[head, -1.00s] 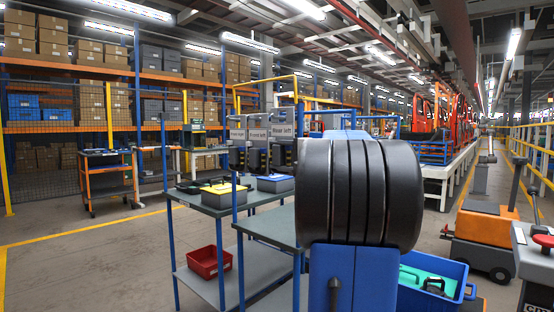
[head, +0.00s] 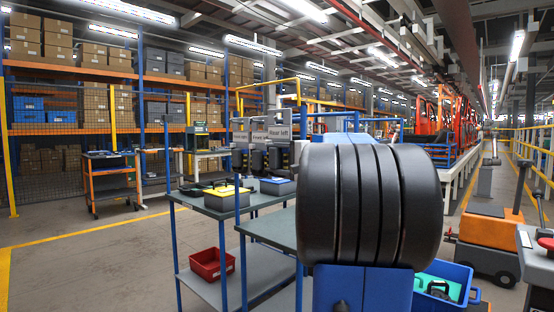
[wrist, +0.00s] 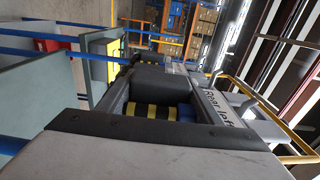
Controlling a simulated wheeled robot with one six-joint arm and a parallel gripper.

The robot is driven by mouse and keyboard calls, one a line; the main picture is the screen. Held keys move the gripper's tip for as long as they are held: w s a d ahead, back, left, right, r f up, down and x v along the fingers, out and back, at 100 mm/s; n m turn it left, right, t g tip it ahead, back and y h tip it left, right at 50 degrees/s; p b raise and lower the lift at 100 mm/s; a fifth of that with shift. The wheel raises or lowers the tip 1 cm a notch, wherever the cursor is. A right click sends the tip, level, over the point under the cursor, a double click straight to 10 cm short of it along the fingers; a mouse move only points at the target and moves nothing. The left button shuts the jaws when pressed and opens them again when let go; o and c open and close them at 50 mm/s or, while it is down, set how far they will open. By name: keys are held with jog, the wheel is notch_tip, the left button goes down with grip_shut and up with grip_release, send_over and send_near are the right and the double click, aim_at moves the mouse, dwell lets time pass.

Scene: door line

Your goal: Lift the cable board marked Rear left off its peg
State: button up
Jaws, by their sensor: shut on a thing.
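The "Rear left" sign (head: 291,130) stands above the blue-framed bench in the head view, the rightmost of three. Dark units hang below the signs; the one under "Rear left" is partly hidden by my arm. In the wrist view, the "Rear left" lettering (wrist: 224,108) runs sideways at the right. My gripper (wrist: 160,106) is shut around a black-and-yellow striped grip with a blue end, part of the cable board (wrist: 155,112). The rest of the board and its peg are largely hidden. My arm hides the gripper in the head view.
A blue tote (head: 450,283) is at lower right, near an orange cart (head: 488,245). The floor at left is open.

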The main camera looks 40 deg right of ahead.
jog(key=a, duration=0.9)
jog(key=shift+s+a, duration=0.4)
dwell(0.6)
jog(key=shift+w, duration=0.1)
dwell(0.4)
